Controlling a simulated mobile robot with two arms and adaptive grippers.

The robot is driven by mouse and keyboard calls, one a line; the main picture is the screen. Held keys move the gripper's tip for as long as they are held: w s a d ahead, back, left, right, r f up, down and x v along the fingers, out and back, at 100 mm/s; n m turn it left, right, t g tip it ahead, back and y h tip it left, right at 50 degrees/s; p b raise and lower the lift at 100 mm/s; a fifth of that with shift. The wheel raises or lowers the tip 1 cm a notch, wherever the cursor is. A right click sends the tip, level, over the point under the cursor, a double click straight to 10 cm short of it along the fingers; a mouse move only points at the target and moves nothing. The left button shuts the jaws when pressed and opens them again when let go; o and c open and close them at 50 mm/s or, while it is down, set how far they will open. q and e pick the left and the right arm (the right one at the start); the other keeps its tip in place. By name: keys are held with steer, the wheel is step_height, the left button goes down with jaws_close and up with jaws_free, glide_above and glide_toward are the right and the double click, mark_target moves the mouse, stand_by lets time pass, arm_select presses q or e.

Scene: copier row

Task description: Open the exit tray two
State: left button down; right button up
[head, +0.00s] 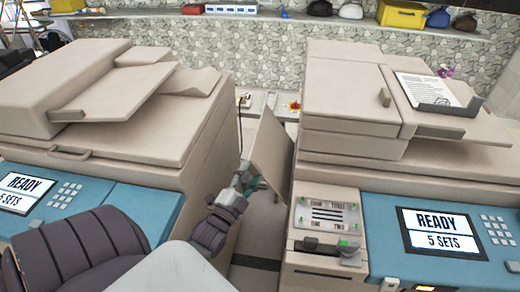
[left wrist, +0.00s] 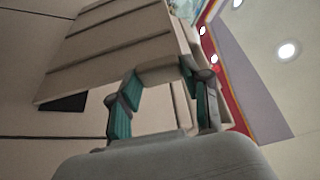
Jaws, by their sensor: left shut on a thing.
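A beige panel, which looks like the exit tray (head: 272,150), stands tilted in the gap between the two copiers, close to the left side of the right copier (head: 345,90). My left gripper (head: 248,184) is at the tray's lower left edge and is shut on it. In the left wrist view, the teal fingers of the left gripper (left wrist: 165,100) sit on both sides of a raised part of the ribbed tray (left wrist: 115,50). Where the tray joins a copier is hidden. My right gripper is not in view.
The left copier (head: 100,95) and the right copier leave a narrow gap with my left arm in it. A panel with a green light (head: 326,214) and a screen reading READY, 5 SETS (head: 441,232) are on the right copier. A shelf (head: 300,17) with boxes runs behind.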

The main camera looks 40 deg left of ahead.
arm_select(q)
steer(key=shift+s+a+f+n, duration=0.25)
steer(key=shift+a+f+n, duration=0.2)
steer(key=shift+n, duration=0.05)
steer(key=c, duration=0.5)
jaws_free()
steer(key=shift+v, duration=3.8)
steer(key=shift+w+d, duration=0.1)
steer(key=shift+c, duration=0.4)
